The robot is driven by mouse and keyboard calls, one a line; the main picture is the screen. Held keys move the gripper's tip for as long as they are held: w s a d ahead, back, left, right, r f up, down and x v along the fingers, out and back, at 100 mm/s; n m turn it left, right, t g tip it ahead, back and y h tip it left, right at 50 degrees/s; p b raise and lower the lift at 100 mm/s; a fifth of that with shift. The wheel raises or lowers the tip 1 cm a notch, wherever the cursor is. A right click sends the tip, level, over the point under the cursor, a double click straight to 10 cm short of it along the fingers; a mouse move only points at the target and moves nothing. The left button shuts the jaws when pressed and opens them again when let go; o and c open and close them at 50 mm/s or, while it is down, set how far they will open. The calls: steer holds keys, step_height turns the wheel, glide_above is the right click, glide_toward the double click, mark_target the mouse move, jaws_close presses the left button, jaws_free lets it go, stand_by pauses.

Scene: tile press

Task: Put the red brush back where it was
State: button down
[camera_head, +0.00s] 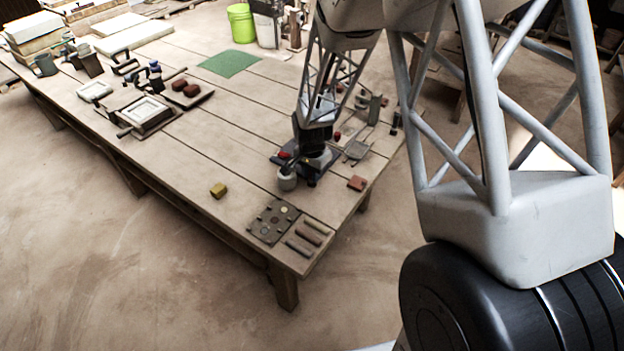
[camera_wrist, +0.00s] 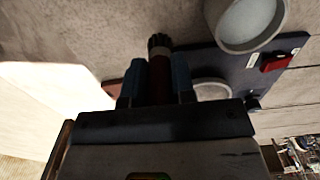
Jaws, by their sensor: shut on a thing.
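In the wrist view, the red brush (camera_wrist: 160,78) is between the two blue fingers of my gripper (camera_wrist: 159,82). Its dark bristle end sticks out past the fingertips. In the head view, my gripper (camera_head: 312,168) is low over the dark blue board (camera_head: 277,159) near the table's right end; the brush is hard to make out there. The board also shows in the wrist view (camera_wrist: 235,68), with a red patch (camera_wrist: 278,62) and a pale round spot (camera_wrist: 212,90). I cannot tell whether the brush touches the board.
A pale grey cup (camera_head: 287,182) stands close to my gripper, also in the wrist view (camera_wrist: 243,38). A reddish block (camera_head: 357,183), a yellow block (camera_head: 218,190) and a dark plate (camera_head: 264,226) lie nearby. The middle of the table is mostly clear.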

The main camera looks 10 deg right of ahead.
steer(key=shift+f, duration=1.5)
steer(key=shift+f, duration=0.1)
steer(key=c, duration=1)
jaws_free()
steer(key=shift+o, duration=0.2)
step_height(320, 180, up, 12)
steer(key=shift+f, duration=0.1)
steer(key=shift+r, duration=0.2)
